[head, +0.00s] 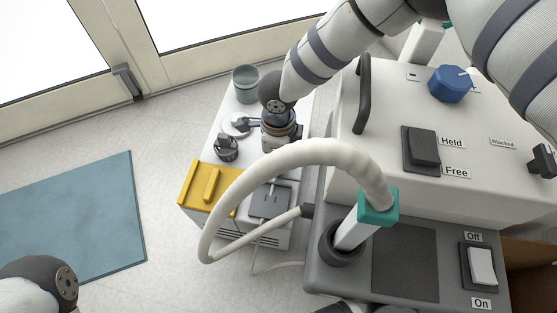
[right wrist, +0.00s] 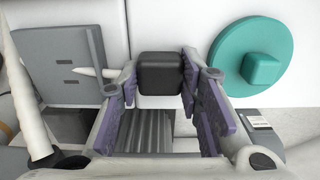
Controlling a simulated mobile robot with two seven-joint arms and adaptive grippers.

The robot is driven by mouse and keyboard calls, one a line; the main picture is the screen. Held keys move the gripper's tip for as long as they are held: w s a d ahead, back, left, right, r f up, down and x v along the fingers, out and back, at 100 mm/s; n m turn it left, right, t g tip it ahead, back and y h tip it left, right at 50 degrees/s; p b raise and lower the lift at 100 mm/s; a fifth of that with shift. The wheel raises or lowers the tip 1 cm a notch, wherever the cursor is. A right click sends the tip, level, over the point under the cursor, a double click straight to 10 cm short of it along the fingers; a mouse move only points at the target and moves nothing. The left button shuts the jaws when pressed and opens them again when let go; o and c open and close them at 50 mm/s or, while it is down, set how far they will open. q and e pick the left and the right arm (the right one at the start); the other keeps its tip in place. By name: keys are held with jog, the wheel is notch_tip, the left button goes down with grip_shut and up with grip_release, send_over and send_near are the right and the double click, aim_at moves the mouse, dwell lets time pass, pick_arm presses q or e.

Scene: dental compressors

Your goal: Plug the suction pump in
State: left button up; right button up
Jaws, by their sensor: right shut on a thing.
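My right gripper (right wrist: 160,88) is shut on a small black block (right wrist: 160,70), which sits between its purple-padded fingers in the right wrist view. Whether this block is a plug is not clear. In the head view my right arm reaches down to a low white cabinet, and its wrist hides the fingers. A large white and grey machine (head: 400,185) stands at right, with Held/Free and Off/On switches. A thick pale hose (head: 300,152) with a teal collar (head: 378,207) rises from it. My left gripper is not in view.
The low cabinet has a yellow part (head: 198,187), a dark knob (head: 226,147) and a grey cup (head: 245,84). A grey panel (right wrist: 60,50) and a teal disc (right wrist: 245,45) flank the right gripper. A blue mat (head: 75,210) lies on open floor at left.

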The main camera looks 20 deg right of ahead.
pick_arm(q)
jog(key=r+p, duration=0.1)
jog(key=p, duration=0.1)
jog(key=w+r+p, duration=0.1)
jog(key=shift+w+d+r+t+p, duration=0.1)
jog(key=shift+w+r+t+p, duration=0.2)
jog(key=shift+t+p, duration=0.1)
pick_arm(e)
notch_tip(320, 180, up, 10)
jog(key=shift+s+f, duration=0.1)
